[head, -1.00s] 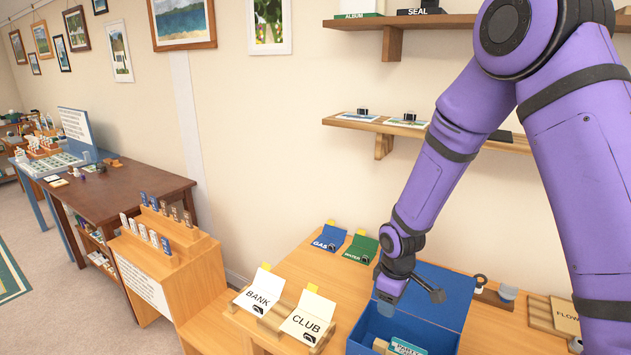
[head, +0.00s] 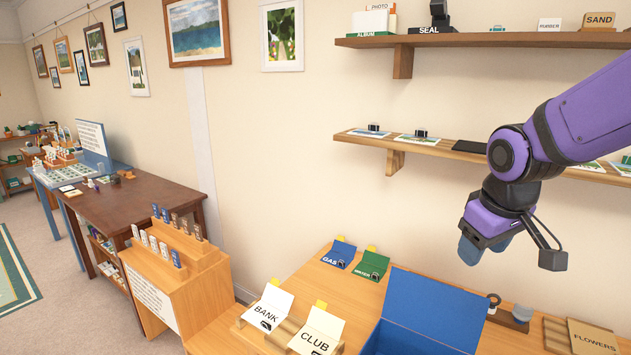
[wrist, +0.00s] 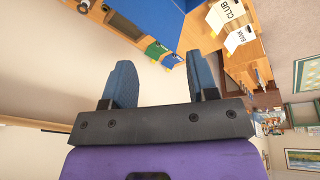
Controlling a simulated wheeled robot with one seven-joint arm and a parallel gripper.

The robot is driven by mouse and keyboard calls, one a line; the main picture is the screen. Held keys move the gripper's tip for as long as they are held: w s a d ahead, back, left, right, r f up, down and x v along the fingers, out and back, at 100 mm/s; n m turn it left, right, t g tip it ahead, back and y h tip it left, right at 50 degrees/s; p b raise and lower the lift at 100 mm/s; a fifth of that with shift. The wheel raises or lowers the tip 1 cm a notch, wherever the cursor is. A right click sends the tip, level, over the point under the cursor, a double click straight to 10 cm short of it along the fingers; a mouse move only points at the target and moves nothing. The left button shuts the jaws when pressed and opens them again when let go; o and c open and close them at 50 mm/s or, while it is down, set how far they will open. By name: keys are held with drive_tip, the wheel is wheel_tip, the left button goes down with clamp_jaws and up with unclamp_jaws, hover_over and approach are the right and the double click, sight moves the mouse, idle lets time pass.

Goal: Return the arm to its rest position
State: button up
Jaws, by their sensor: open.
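My purple arm reaches in from the right in the head view. My gripper (head: 484,250) hangs in the air above and to the right of the open blue box (head: 430,305), in front of the wall and clear of the desk. In the wrist view my gripper (wrist: 160,85) shows two blue fingers spread apart with nothing between them. Only bare wall shows behind the gap. My upper arm and shoulder are mostly outside the head view.
The wooden desk (head: 345,290) carries BANK and CLUB cards (head: 318,332), blue GAS and green WATER folders (head: 370,265), and a FLOWERS card (head: 592,338). A lower wall shelf (head: 470,153) with pictures is close behind my arm. An upper shelf (head: 500,38) runs above.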

drive_tip(key=s+d+r+m+t, duration=0.1)
drive_tip(key=s+r+m, duration=0.1)
drive_tip(key=s+r, duration=0.2)
drive_tip(key=s+d+r+m+t, duration=0.1)
drive_tip(key=s+r, duration=0.3)
drive_tip(key=s, duration=0.7)
drive_tip(key=shift+s+d+r+m, duration=0.2)
drive_tip(key=shift+d+m, duration=0.25)
drive_tip(key=shift+m, duration=0.25)
